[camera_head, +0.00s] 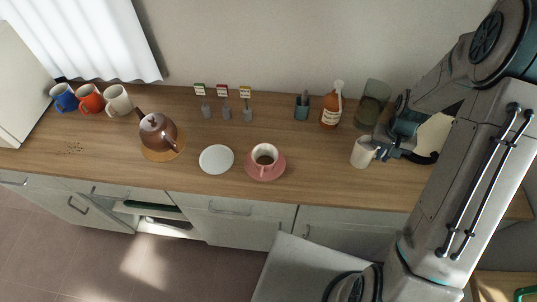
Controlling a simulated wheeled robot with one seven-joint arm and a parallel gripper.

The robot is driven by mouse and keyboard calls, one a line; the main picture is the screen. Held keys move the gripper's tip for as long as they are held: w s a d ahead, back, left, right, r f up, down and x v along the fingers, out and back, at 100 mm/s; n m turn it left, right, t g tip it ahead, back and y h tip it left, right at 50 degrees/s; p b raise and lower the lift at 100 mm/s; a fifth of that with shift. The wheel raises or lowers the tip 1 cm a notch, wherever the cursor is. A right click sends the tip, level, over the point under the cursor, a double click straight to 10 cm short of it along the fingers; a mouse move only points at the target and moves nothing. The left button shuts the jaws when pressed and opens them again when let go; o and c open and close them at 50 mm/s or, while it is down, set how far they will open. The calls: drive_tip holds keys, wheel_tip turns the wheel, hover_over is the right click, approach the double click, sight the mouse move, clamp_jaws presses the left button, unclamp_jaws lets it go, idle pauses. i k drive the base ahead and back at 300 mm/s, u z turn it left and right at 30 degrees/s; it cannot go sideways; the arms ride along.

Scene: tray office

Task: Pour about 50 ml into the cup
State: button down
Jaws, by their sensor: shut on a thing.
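A pink cup (265,154) stands upright on a pink saucer (278,170) near the front of the wooden counter, with something dark inside it. My gripper (379,150) is at the right part of the counter, shut on a white cup-like vessel (362,153). The vessel looks about upright; I cannot tell what is in it or whether it touches the counter. It is to the right of the pink cup, well apart from it.
A white disc (216,159) lies left of the saucer. Blue (63,98), orange (89,98) and white (118,100) mugs stand back left. Small labelled stands (226,112), a teal holder (302,108), an amber pump bottle (331,109) and a greenish glass container (372,103) line the back. Counter between saucer and gripper is clear.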

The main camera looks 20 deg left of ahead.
sight(264, 149)
drive_tip(key=u, duration=0.65)
drive_tip(key=k, duration=0.45)
drive_tip(key=u, duration=1)
drive_tip(key=i, duration=0.5)
